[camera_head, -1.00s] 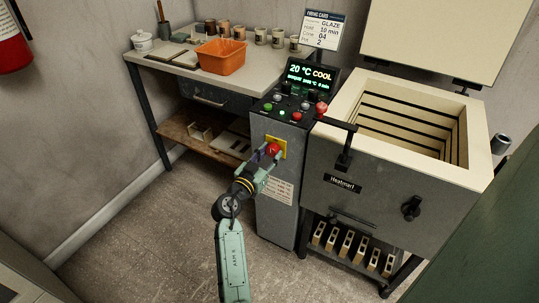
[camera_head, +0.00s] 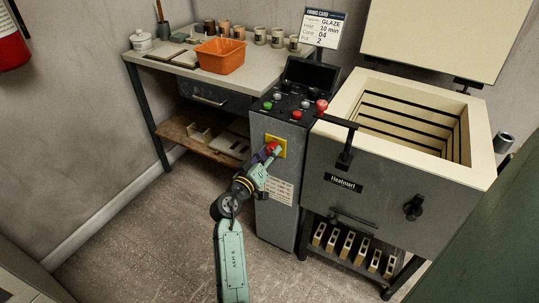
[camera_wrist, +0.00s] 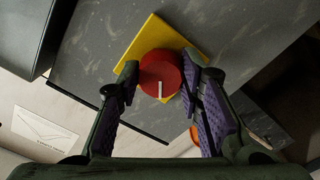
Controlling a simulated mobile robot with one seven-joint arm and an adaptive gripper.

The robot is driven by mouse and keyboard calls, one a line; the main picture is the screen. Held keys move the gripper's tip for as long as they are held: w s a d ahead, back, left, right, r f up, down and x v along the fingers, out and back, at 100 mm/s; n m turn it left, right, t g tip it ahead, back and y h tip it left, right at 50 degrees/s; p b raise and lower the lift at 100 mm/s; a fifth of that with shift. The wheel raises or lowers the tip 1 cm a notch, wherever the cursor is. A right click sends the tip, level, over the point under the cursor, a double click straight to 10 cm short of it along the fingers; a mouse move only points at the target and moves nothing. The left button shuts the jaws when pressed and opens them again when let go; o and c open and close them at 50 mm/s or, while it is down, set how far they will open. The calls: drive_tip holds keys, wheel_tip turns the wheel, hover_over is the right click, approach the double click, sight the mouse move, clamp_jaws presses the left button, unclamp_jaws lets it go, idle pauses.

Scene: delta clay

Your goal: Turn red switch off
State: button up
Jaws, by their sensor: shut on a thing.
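The red switch (camera_head: 271,148) is a round red knob on a yellow square plate (camera_head: 283,146), on the front of the grey control cabinet. In the wrist view the red knob (camera_wrist: 160,72) carries a white mark that points down toward my wrist, and the yellow plate (camera_wrist: 158,33) sits behind it. My gripper (camera_wrist: 161,78) is shut on the knob, one finger on each side. It also shows in the head view (camera_head: 270,155), partly covering the knob. The display (camera_head: 311,73) on top of the cabinet is dark.
The kiln (camera_head: 400,180) stands open at the right, with a red-knobbed lever (camera_head: 321,106) near the cabinet. A bench (camera_head: 180,68) with an orange bin (camera_head: 221,56) is at the back left. A paper label (camera_head: 279,190) is below the switch. The floor at left is clear.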

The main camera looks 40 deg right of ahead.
drive_tip(key=n+p, duration=0.3)
drive_tip(key=n, duration=0.7)
drive_tip(key=shift+r, duration=0.1)
drive_tip(key=shift+n, duration=0.4)
drive_tip(key=o, duration=1.2)
drive_tip(key=shift+c, duration=0.2)
drive_tip(key=v, duration=1.2)
drive_tip(key=shift+s, duration=0.1)
